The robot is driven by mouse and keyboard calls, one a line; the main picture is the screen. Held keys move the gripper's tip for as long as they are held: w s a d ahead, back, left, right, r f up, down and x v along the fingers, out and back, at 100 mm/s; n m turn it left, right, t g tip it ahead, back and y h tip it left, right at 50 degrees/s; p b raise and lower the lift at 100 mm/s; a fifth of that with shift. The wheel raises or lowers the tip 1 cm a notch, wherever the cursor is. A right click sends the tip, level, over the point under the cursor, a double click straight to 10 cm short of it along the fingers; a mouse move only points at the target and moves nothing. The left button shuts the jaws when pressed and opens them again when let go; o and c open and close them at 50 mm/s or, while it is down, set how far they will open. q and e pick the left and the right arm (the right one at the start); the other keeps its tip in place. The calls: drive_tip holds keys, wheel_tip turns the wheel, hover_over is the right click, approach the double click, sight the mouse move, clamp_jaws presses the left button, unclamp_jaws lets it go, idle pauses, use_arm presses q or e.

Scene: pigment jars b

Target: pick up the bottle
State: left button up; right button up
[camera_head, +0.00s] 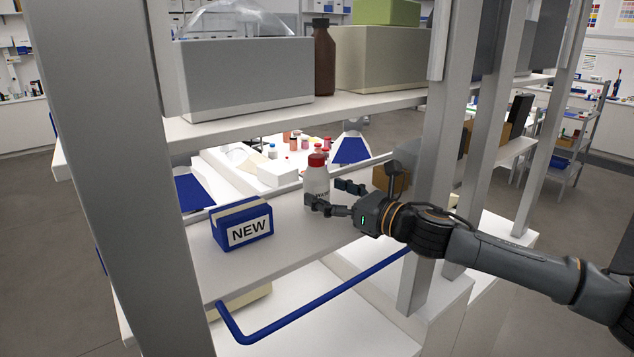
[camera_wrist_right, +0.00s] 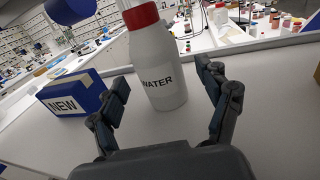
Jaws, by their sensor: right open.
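A white bottle (camera_head: 317,180) with a red cap stands upright on the middle shelf of the rack. In the right wrist view the bottle (camera_wrist_right: 159,72) carries the label WATER. My right gripper (camera_head: 330,194) reaches in from the right with its fingers pointing at the bottle. In the right wrist view the gripper (camera_wrist_right: 166,86) is open, with one finger on each side of the bottle and gaps on both sides. The bottle's base shows just beyond the palm. My left gripper is in neither view.
A blue box labelled NEW (camera_head: 242,226) sits left of the bottle on the same shelf (camera_head: 290,245). A brown box (camera_head: 391,179) stands behind the right gripper. A grey upright (camera_head: 440,160) stands close to my right arm. An upper shelf (camera_head: 290,112) holds grey boxes and a brown bottle (camera_head: 324,58).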

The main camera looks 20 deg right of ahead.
drive_tip(key=shift+x, duration=0.95)
drive_tip(key=shift+s+d, duration=0.1)
drive_tip(key=shift+s, duration=0.05)
drive_tip(key=shift+c, duration=0.9)
drive_tip(key=c, duration=1.2)
drive_tip(key=shift+o, duration=0.2)
